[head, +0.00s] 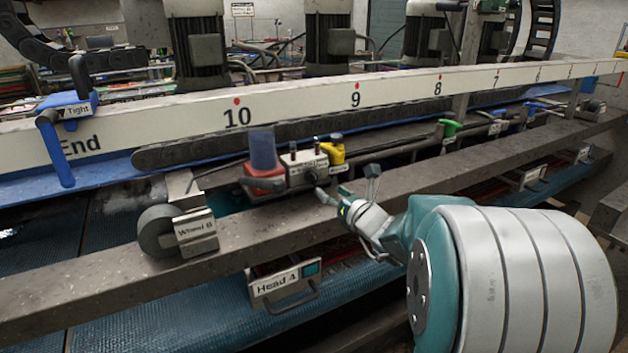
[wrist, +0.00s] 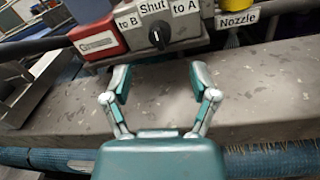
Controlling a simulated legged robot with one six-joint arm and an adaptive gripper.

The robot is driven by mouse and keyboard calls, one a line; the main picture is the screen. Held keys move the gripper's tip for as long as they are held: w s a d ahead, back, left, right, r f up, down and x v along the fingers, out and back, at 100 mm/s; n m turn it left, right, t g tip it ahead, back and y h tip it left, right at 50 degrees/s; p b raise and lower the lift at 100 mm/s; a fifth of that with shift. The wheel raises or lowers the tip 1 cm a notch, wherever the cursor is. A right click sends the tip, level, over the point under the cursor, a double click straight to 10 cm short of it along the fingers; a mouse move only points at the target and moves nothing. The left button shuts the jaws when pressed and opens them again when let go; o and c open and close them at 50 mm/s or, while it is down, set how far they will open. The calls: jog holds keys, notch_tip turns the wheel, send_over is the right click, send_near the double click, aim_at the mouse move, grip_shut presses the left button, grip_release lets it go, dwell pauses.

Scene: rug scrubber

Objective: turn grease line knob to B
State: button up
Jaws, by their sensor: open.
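The grease line knob (wrist: 157,38) is a small black knob on a grey valve block, in the upper middle of the wrist view. Labels "to B" (wrist: 128,20), "Shut" (wrist: 153,5) and "to A" (wrist: 184,6) sit around it. A light mark on the knob points up toward "Shut". My gripper (wrist: 158,78) is open and empty, its fingers on either side below the knob and apart from it. In the head view my gripper (head: 347,192) is just right of the valve block (head: 305,170), near the beam.
A red grease unit (wrist: 97,38) with a blue cup (head: 263,148) stands left of the knob. A yellow nozzle part (head: 332,150) is at its right. The grey beam (head: 120,275) runs below, carrying the "Wheel B" block (head: 195,232). "Head A" (head: 280,282) hangs beneath.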

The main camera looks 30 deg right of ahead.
aim_at(316, 181)
jog(key=w, duration=0.7)
jog(key=shift+a, duration=0.35)
grip_shut()
